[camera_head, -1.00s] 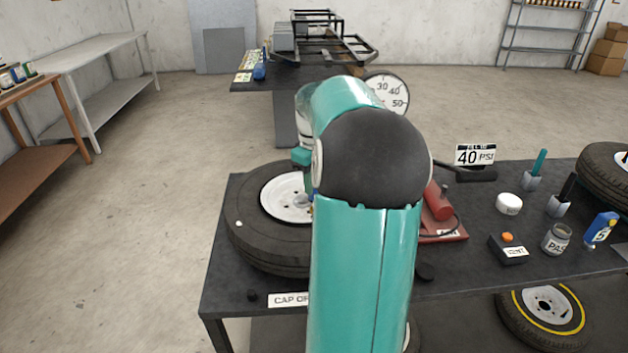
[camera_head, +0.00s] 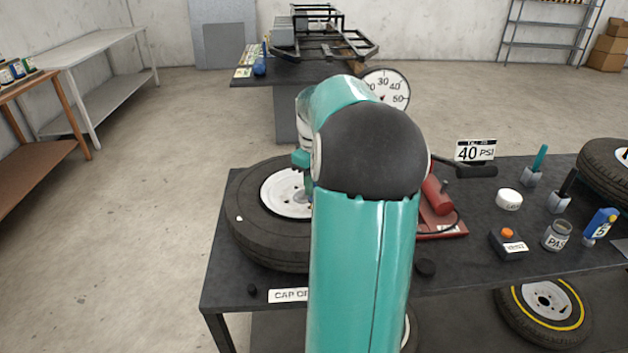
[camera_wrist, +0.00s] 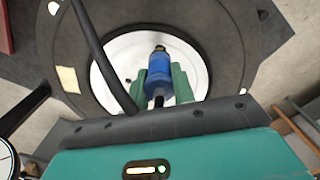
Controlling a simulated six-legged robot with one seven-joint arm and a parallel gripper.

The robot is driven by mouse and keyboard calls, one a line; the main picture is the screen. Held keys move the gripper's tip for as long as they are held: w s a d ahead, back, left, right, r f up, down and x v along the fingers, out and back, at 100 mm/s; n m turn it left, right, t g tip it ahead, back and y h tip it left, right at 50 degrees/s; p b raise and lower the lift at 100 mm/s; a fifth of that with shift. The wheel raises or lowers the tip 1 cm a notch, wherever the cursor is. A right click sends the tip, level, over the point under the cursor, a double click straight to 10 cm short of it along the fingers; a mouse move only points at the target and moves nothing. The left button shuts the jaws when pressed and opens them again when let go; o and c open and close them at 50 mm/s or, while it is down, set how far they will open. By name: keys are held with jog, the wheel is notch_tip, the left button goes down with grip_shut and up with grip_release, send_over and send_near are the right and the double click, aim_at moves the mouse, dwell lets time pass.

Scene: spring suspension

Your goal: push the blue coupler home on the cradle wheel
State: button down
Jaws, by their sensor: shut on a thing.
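The cradle wheel (camera_head: 250,235) lies flat on the dark table, a black tyre with a white hub (camera_head: 280,192). It fills much of the wrist view, where its white hub (camera_wrist: 120,68) also shows. The blue coupler (camera_wrist: 163,75) is between the green fingers of my gripper (camera_wrist: 165,80), which is shut on it. The coupler is over the white hub; a dark, brass-tinted end shows at its far tip. I cannot tell whether it is seated on a valve. A black hose (camera_wrist: 97,55) runs beside it. In the head view my arm hides the coupler.
A red pump (camera_head: 437,200) with a gauge (camera_head: 385,90) stands right of my arm. A 40 PSI sign (camera_head: 475,150), white cap tub (camera_head: 509,199), paste jar (camera_head: 557,236) and blue bottle (camera_head: 600,225) stand farther right. The floor at left is clear.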

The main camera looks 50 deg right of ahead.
jog(key=shift+f, duration=0.25)
jog(key=c, duration=1.1)
grip_release()
jog(key=shift+r, duration=3.5)
jog(key=shift+a, duration=0.15)
